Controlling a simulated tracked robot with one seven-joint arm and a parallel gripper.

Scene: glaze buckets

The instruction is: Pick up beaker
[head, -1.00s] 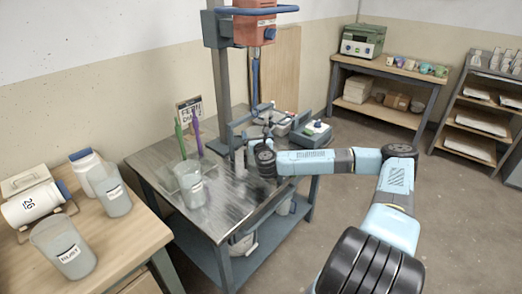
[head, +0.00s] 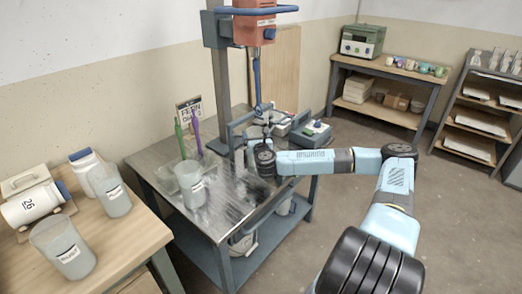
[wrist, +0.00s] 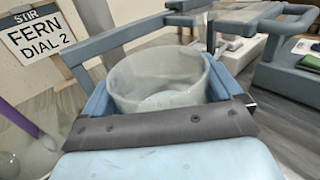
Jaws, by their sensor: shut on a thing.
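A clear, pale beaker (wrist: 158,78) stands out in the wrist view, its round open rim facing up toward the camera. My gripper (wrist: 160,92) is shut on it, with one blue-grey finger on each side. Something pale, perhaps liquid, shows inside the beaker. In the head view my gripper (head: 252,150) is over the far part of the metal table (head: 225,220), beside the stirring stand. There the held beaker is mostly hidden by my wrist. I cannot tell whether its base touches the table.
A sign (wrist: 38,38) reads "STIR FERN DIAL 2". The stand's column (head: 222,75) rises close by. A wooden bench (head: 110,235) at left holds more vessels.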

